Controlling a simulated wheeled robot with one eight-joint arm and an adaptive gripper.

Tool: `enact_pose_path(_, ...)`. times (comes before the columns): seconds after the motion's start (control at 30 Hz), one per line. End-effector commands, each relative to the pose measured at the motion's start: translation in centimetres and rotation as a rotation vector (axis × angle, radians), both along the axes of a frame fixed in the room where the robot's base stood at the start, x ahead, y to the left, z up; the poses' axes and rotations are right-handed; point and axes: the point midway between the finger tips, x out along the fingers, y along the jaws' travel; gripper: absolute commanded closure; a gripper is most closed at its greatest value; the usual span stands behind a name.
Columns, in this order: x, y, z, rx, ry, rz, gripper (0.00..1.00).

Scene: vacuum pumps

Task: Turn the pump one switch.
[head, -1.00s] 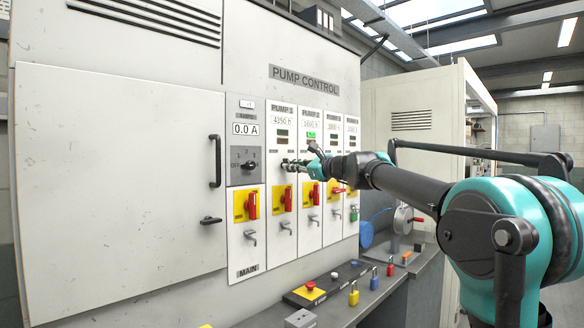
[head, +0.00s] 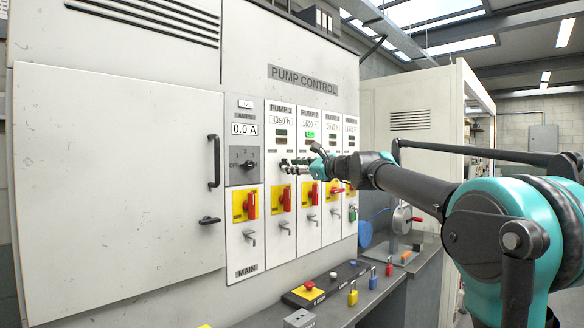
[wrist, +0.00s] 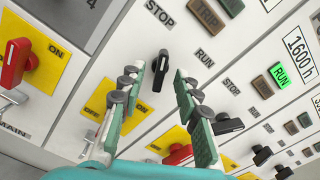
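The pump one switch (wrist: 161,60) is a small black rotary handle on the white panel, beside the STOP and RUN labels in the wrist view. My gripper (wrist: 172,74) is open, its two teal-padded fingers spread with the tips near the switch, one on either side of it. The left fingertip looks very close to the handle; I cannot tell whether it touches. In the head view my gripper (head: 290,166) is in front of the pump one column and hides the switch there.
Pump one's yellow-and-red isolator (head: 282,197) is just below my gripper. The MAIN column (head: 246,205) is to the left, with its own black knob. The pump two column (head: 309,213) is to the right and shows a green RUN light (wrist: 280,75). Padlocks stand on the bench (head: 372,300).

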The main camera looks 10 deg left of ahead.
Motion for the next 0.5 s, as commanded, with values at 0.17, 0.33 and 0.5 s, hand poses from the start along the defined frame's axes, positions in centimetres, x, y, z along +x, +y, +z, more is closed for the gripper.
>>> enact_pose_path(0.17, -0.3, -0.43, -0.01, 0.0, 0.0, -0.001, 0.67)
enact_pose_path(0.33, -0.33, -0.47, -0.01, 0.0, 0.0, -0.001, 0.67)
enact_pose_path(0.5, -0.36, -0.51, -0.01, 0.0, 0.0, -0.001, 0.67)
